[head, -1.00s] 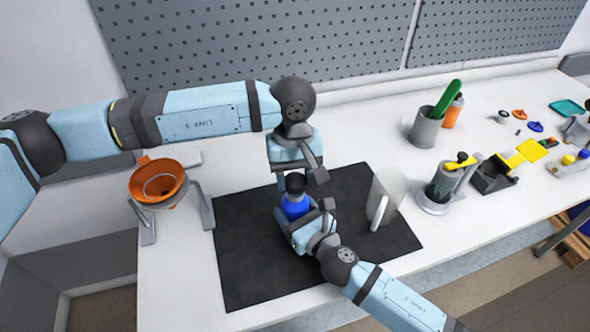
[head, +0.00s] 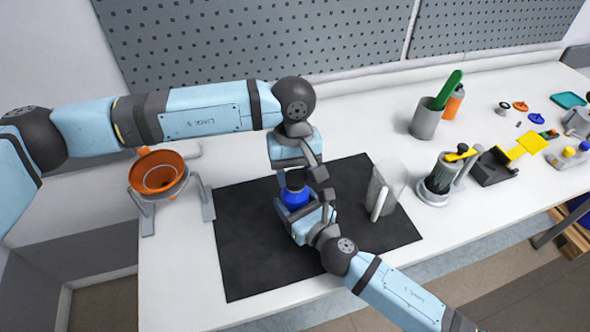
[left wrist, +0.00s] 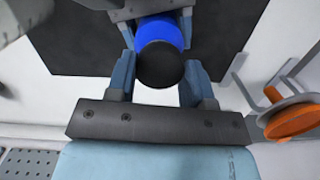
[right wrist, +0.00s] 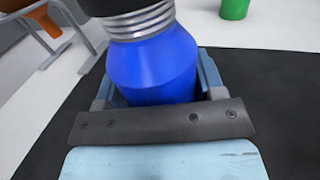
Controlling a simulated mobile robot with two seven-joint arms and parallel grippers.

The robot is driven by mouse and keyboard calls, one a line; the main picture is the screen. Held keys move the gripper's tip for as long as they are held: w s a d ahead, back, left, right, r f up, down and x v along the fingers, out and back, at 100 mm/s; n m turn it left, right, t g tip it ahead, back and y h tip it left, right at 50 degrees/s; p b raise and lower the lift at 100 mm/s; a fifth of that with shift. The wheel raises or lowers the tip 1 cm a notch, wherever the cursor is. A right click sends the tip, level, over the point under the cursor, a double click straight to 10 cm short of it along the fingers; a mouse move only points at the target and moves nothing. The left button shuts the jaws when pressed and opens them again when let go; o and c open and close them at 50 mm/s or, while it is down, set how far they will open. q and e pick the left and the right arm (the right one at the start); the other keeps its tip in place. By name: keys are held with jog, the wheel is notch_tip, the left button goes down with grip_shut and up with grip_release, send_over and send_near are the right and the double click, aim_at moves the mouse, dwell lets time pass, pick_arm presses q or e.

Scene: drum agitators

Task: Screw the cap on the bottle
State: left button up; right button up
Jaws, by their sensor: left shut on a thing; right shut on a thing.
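The blue bottle (head: 292,196) stands upright above the black mat, with its silver threaded neck (right wrist: 140,22) showing in the right wrist view. My right gripper (head: 308,213) is shut on the bottle's body from the front. The black cap (head: 295,179) is at the top of the bottle, and its round top (left wrist: 160,65) shows in the left wrist view. My left gripper (head: 297,176) comes from above and behind and is shut on the cap. Several threads show below the cap; I cannot tell whether it touches the neck.
A black mat (head: 250,255) lies under both grippers. An orange funnel (head: 158,170) on a grey stand is at the left. A grey cup (head: 425,118) and a dark-filled container (head: 440,182) stand farther right.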

pick_arm(q)
jog(key=shift+f, duration=0.55)
pick_arm(e)
grip_shut()
pick_arm(q)
jog(key=m, duration=0.7)
jog(key=shift+m+y, duration=0.3)
jog(key=shift+y, duration=0.1)
jog(key=m, duration=0.4)
jog(key=shift+m+t, duration=0.3)
jog(key=m, duration=0.4)
jog(key=shift+d+y, duration=0.1)
jog(key=shift+y, duration=0.3)
jog(key=o, duration=0.9)
